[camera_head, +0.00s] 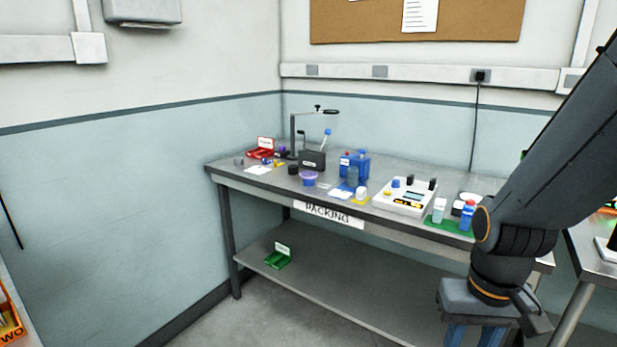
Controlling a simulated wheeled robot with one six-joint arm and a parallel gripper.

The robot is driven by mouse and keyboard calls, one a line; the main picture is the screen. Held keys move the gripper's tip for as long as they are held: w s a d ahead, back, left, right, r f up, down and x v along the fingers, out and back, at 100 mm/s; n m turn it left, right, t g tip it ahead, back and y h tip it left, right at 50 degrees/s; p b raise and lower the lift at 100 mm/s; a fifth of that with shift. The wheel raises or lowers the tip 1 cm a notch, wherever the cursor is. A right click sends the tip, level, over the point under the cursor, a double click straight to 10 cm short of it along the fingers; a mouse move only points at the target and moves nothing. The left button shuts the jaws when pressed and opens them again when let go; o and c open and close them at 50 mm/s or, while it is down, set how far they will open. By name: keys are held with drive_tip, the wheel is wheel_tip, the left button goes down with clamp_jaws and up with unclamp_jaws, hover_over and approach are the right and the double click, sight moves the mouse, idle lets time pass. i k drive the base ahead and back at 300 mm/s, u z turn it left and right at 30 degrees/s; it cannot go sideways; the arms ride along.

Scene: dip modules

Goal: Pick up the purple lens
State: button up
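A small purple item (282,149), which may be the purple lens, sits at the far left of the packing table, between a red bin and a dark stand. It is too small for me to be sure of its shape. A tub with a purple top (309,175) stands nearer the front edge. My gripper (474,338) hangs at the lower right in front of the table, far from both. Its two blue fingers are apart with nothing seen between them; their tips are cut off by the frame's bottom edge.
The packing table (240,178) holds a red bin (262,150), a dark stand (293,135), a blue rack (362,164), a white device (405,198) and bottles on a green mat (437,222). Another table stands at right.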

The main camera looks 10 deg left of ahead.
sight(307, 175)
drive_tip(key=u, duration=0.45)
drive_tip(key=i, duration=0.45)
drive_tip(key=u, duration=0.75)
drive_tip(key=i, duration=1.2)
drive_tip(key=z, duration=0.5)
